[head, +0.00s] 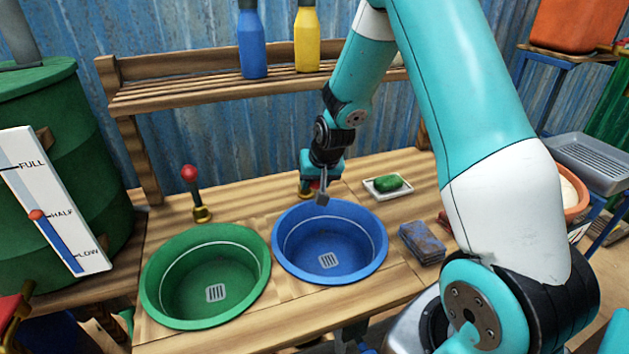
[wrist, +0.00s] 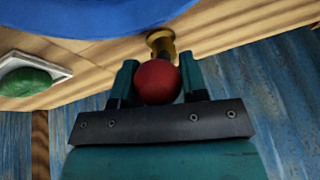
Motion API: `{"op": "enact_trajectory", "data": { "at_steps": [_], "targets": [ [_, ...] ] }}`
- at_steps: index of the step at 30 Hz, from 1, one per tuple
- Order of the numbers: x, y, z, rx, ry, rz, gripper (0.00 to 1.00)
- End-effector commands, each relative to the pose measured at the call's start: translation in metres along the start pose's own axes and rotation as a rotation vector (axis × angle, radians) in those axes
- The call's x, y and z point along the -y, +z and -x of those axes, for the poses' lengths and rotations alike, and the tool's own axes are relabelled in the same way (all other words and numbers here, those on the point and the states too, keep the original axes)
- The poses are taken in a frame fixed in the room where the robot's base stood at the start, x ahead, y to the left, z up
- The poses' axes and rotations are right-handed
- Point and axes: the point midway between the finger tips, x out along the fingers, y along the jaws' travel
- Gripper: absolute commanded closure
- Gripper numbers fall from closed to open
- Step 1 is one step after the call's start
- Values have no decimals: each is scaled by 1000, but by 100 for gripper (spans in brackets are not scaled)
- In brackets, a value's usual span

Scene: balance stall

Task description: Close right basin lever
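The right basin is the blue basin (head: 330,272), sunk in the wooden counter. Its lever stands behind it, with a red ball knob (wrist: 158,82) and a brass base (wrist: 161,43). My gripper (head: 313,192) is at this lever and hides most of it in the head view. In the wrist view the knob sits between the two fingers of my gripper (wrist: 159,80), with no clear gap at either side. I cannot tell whether the fingers press on it. The left lever (head: 195,190), with a red knob, stands upright behind the green basin (head: 211,292).
A white soap dish (head: 372,195) with green soap (head: 388,183) lies right of the lever. A blue-grey sponge-like block (head: 422,242) lies right of the blue basin. A shelf (head: 190,93) with blue and yellow bottles runs behind. A green barrel with a level gauge (head: 55,205) stands left.

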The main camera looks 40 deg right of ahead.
Motion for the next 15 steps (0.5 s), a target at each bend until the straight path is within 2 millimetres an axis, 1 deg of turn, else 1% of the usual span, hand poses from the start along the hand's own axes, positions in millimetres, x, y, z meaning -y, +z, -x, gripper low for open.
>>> {"op": "enact_trajectory", "data": {
  "at_steps": [1,2,3,4,8,11,15],
  "targets": [
    [0,0,0,0,0,0,77],
    [0,0,0,0,0,0,84],
    [0,0,0,0,0,0,94],
    [0,0,0,0,0,0,100],
    [0,-2,3,14,3,-1,100],
    [2,-8,7,56,10,-5,100],
    [2,-11,7,112,20,-10,100]
  ]
}}
